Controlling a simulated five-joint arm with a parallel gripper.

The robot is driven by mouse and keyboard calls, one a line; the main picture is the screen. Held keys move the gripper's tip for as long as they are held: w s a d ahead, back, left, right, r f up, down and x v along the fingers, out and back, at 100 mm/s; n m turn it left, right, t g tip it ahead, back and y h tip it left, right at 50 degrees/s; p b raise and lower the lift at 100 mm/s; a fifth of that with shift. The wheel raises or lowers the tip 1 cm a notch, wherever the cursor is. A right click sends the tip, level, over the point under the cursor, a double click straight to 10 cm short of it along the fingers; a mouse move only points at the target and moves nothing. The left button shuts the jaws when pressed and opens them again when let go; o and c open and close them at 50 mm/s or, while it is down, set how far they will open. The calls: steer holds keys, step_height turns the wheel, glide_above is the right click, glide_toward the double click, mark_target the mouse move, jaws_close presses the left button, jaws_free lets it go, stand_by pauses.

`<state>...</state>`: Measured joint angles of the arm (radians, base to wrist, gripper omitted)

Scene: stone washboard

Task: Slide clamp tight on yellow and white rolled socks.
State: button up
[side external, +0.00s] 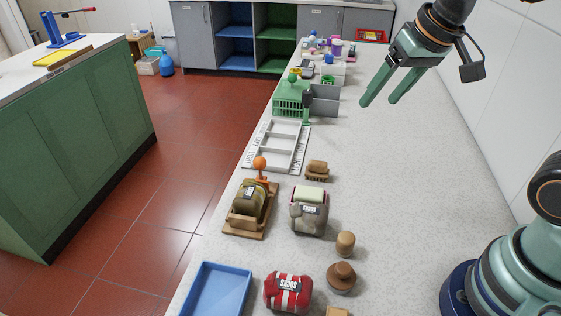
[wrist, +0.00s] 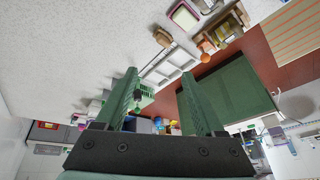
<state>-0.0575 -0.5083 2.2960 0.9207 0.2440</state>
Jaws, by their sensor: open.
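A wooden clamp (side external: 240,222) with an orange ball knob (side external: 260,162) stands on the counter's left side. My gripper (side external: 379,102) is open and empty, raised above the counter, well behind and right of the clamp. Its two green fingers (wrist: 158,74) are wide apart in the wrist view.
A pale grey-green sock roll (side external: 309,213) stands right of the clamp. A red-and-white roll (side external: 288,291), brown wooden pieces (side external: 341,277) and a blue tray (side external: 215,293) are nearer. A brush (side external: 317,170), white frame (side external: 275,145) and green crate (side external: 291,98) lie behind.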

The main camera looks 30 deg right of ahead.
steer(key=w+a+f+m+g, duration=0.2)
steer(key=w+a+m, duration=0.4)
steer(key=w, duration=0.5)
steer(key=m+g, duration=0.1)
steer(key=m, duration=0.2)
glide_toward(262, 158)
steer(key=f, duration=0.3)
steer(key=w+f, duration=0.1)
steer(key=f, duration=0.2)
steer(key=w+f, duration=0.1)
steer(key=f, duration=0.2)
steer(key=shift+a+f, duration=0.2)
steer(key=shift+f, duration=0.1)
jaws_close()
steer(key=shift+s, duration=0.1)
